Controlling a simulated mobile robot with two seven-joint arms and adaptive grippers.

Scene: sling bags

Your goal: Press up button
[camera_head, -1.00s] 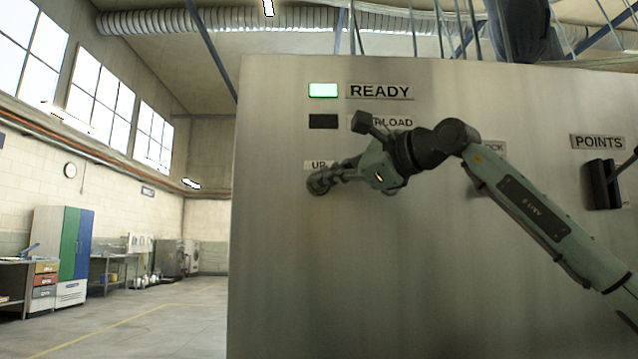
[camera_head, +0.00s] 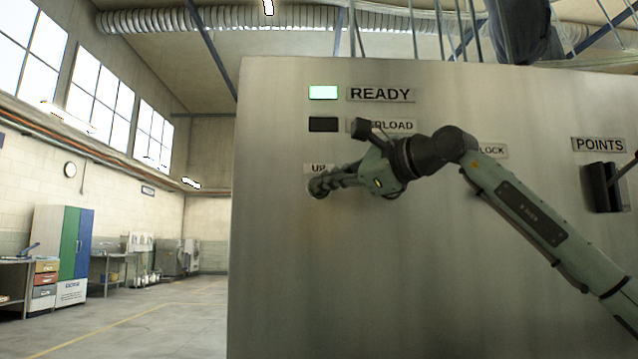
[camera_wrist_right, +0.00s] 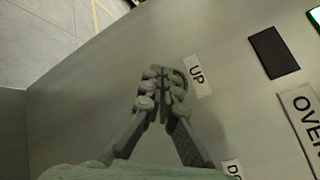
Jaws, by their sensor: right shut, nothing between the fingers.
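The UP label (camera_head: 318,168) is on the grey metal panel, and it also shows in the right wrist view (camera_wrist_right: 196,75). A round dark shape that looks like the up button (camera_head: 317,187) is just below the label, mostly hidden by my right gripper's fingertips. My right gripper (camera_head: 335,181) is shut and empty, its fingertips at or in front of that spot. In the right wrist view the shut fingertips (camera_wrist_right: 163,82) lie beside the UP label. I cannot tell whether they touch the button. My left gripper is not in view.
A lit green READY lamp (camera_head: 323,92) and a dark lamp (camera_head: 323,124) sit above on the panel. A POINTS label (camera_head: 599,145) with a dark lever housing (camera_head: 603,187) is at the right. A partly hidden label ending in LOCK (camera_head: 492,150) is behind my arm. Open floor lies left.

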